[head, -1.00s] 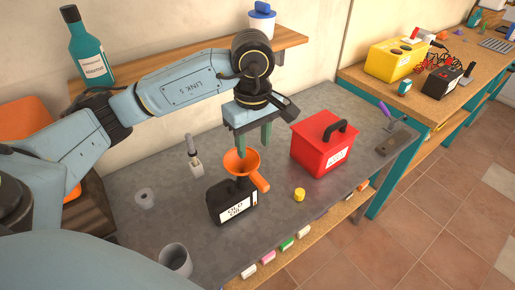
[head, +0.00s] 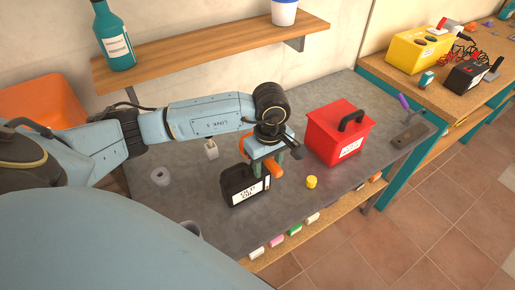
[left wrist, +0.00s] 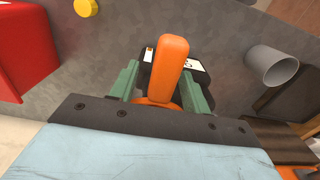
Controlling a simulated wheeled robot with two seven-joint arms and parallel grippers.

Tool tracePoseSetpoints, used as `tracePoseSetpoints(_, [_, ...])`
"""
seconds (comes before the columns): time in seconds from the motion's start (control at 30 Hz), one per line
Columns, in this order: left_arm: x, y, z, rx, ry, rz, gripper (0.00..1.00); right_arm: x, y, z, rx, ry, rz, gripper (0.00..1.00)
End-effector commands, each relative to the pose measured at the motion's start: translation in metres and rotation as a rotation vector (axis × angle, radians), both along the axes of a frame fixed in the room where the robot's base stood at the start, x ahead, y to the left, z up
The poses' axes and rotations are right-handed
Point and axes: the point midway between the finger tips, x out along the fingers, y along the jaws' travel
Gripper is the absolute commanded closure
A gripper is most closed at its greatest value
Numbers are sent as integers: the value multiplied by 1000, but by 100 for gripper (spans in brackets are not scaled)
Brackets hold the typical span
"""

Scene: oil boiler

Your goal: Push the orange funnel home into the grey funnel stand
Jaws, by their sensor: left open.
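The orange funnel (head: 276,169) sits at the top of the black oil can (head: 235,187), mostly hidden by my left gripper. My left gripper (head: 269,165) is open and low over it. In the left wrist view, the funnel's handle (left wrist: 169,65) lies between the two green fingers (left wrist: 160,82), with gaps beside it, and the bowl is mostly hidden. A short grey ring-like piece (head: 160,176) stands left of the can. I cannot tell which is the funnel stand.
A red box (head: 335,135) with a black handle stands right of the can. A yellow cap (head: 312,182) lies between them, nearer the front edge. The bench between ring and can is clear.

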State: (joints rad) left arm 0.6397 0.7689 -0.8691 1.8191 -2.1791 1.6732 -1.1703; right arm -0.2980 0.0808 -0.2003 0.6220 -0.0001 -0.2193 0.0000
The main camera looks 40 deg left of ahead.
Motion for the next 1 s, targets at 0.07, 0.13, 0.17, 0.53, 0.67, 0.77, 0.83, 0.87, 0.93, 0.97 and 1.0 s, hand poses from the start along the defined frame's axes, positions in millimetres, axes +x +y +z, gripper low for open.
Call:
tracePoseSetpoints(0.07, [0,0,-3,0,-1,0,53,0,0,0,0,0,0,53])
tracePoseSetpoints(0.13, [0,0,-4,0,-2,0,53,0,0,0,0,0,0,53])
tracePoseSetpoints(0.17, [0,0,-4,0,-2,0,53,0,0,0,0,1,0,53])
tracePoseSetpoints(0.53, [0,0,-3,1,-1,0,89,-2,0,0,0,3,0,53])
tracePoseSetpoints(0.67, [0,0,-3,0,-2,0,100,-2,0,0,0,4,0,53])
tracePoseSetpoints(0.77, [0,0,-3,0,-2,0,100,-3,0,0,0,5,0,53])
tracePoseSetpoints(0.83, [1,0,-2,0,-2,1,100,-3,0,0,0,5,0,53])
tracePoseSetpoints(0.87, [1,0,-2,0,-2,0,100,-3,0,0,0,5,0,53])
tracePoseSetpoints(0.93, [1,0,3,1,-4,0,100,-3,0,-1,0,5,0,53])
tracePoseSetpoints(0.97, [1,0,7,0,-4,0,100,-3,0,-1,0,6,0,53])
tracePoseSetpoints(1.0, [2,1,12,1,-6,1,100,-3,0,-2,0,6,0,53])
